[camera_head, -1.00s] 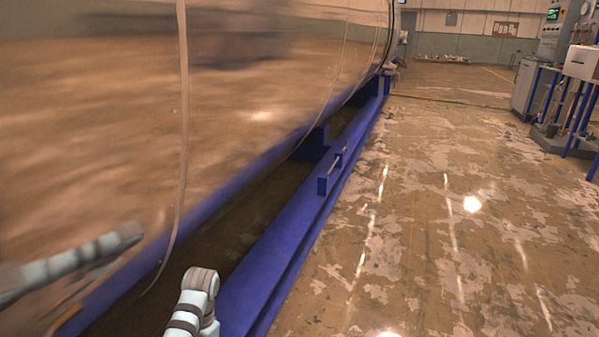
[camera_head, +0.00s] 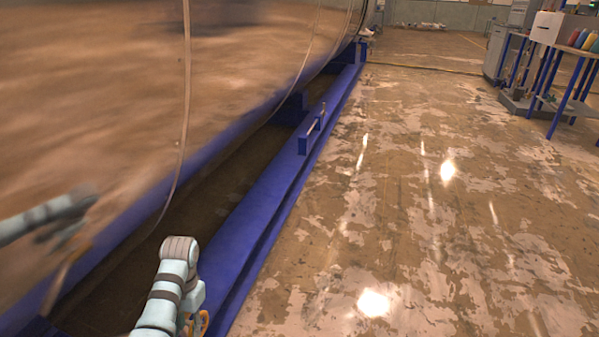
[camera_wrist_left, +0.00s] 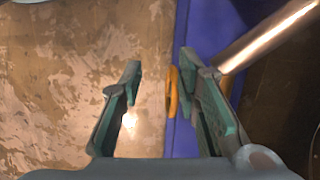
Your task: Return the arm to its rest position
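My left arm (camera_head: 172,285), pale with dark bands, comes in at the bottom left of the head view, over the blue base beam. Its gripper is not clear there. In the left wrist view my left gripper (camera_wrist_left: 162,75) is open, its two dark green fingers apart, with nothing seen held. An orange ring-like part (camera_wrist_left: 173,92) shows near the right finger; how far it lies beyond the fingers is unclear. A bit of orange (camera_head: 203,322) also shows beside my arm in the head view. My right gripper is not in view.
The large shiny chamber (camera_head: 110,80) fills the left and mirrors my arm. A blue beam (camera_head: 262,212) with a handle (camera_head: 312,130) runs along its foot. A copper-coloured rod (camera_wrist_left: 265,38) crosses the wrist view's upper right. Bare floor (camera_head: 420,230) lies right; blue-legged stands (camera_head: 565,85) are far right.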

